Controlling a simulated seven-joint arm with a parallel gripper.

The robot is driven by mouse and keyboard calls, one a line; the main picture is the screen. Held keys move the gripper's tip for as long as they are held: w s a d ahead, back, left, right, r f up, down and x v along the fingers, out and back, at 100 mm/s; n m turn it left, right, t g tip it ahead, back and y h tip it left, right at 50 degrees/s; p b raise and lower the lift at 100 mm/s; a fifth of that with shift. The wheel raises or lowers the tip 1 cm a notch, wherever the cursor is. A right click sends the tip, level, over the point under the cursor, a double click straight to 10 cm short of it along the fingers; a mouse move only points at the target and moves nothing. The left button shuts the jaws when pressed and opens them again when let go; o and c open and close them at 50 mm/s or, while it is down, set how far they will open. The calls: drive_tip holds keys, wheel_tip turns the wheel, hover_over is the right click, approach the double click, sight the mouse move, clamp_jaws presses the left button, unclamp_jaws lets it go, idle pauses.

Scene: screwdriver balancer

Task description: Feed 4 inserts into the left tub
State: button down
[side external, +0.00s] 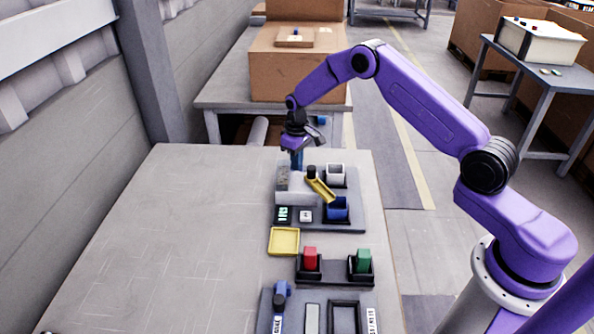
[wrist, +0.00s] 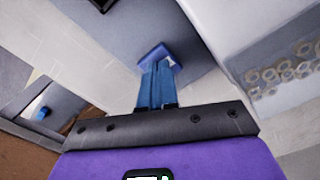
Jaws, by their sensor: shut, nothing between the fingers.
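My gripper (side external: 297,167) points down at the far end of a grey board, beside a clear box (side external: 283,179). Its blue fingers (wrist: 158,82) are shut and empty; a small blue square piece (wrist: 156,52) shows at or just beyond their tips, and I cannot tell if they touch it. Ring-like shapes, possibly the inserts (wrist: 285,75), show in the clear box at the right of the wrist view. A whitish tub (side external: 336,180) and a blue tub (side external: 337,215) stand on the board's right side. I cannot tell which tub is the left one.
A tilted yellow chute (side external: 322,191) with a black knob lies between the clear box and the tubs. Nearer are a yellow tray (side external: 284,241), black holders with a red block (side external: 310,256) and a green block (side external: 363,257), and another board (side external: 318,300). The table's left side is clear.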

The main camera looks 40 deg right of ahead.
drive_tip(key=shift+f, duration=0.1)
idle(0.4)
drive_tip(key=shift+r, duration=3.5)
drive_tip(key=shift+r, duration=3)
drive_tip(key=shift+f, duration=0.1)
drive_tip(key=shift+f, duration=5.45)
